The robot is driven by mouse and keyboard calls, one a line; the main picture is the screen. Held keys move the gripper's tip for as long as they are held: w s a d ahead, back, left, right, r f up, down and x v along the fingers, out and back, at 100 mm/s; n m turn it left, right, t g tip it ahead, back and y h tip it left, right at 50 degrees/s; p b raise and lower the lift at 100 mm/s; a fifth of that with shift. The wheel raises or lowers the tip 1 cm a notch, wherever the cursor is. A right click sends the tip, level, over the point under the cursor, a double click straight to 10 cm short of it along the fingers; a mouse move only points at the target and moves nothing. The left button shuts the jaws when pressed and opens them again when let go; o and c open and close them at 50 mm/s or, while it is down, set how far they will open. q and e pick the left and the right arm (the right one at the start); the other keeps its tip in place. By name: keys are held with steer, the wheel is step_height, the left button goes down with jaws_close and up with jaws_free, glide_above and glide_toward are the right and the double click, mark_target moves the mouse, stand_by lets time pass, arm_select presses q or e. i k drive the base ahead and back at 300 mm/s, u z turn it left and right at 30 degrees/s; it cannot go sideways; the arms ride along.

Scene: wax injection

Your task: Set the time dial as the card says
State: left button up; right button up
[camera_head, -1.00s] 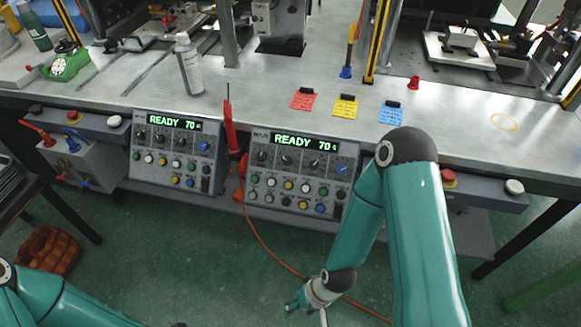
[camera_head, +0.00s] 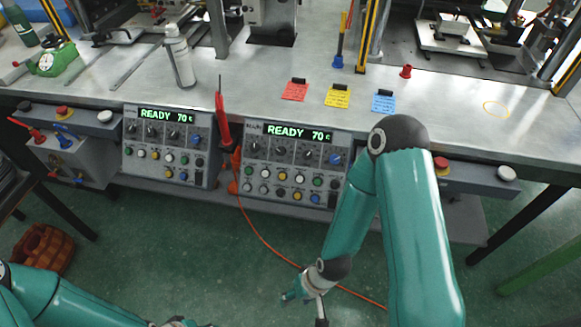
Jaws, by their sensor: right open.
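Two grey control panels hang under the front edge of the bench: a left panel (camera_head: 128,165) and a right panel (camera_head: 246,196). Each has a green display reading "READY 70", a row of dark dials and several coloured buttons; the dial markings are too small to read. Red (camera_head: 295,91), yellow (camera_head: 338,97) and blue (camera_head: 383,102) cards lie on the bench above the right panel; their writing is unreadable. My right gripper (camera_head: 303,309) is low over the floor, below the right panel, open and apart from it. My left gripper (camera_head: 185,324) barely shows at the bottom edge.
A white bottle (camera_head: 181,60) stands on the bench (camera_head: 445,95). A red pen-like tool (camera_head: 223,120) sits between the panels, with an orange cable (camera_head: 262,242) trailing over the floor. Red emergency buttons flank the panels, one at the right (camera_head: 441,164). A brown basket (camera_head: 43,250) is on the floor.

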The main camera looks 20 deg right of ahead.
mark_target(281, 151)
steer(key=u, duration=1.35)
steer(key=i, duration=0.15)
steer(key=z, duration=4.15)
steer(key=i, duration=0.2)
steer(key=u, duration=2.75)
steer(key=i, duration=0.25)
steer(key=u, duration=1.8)
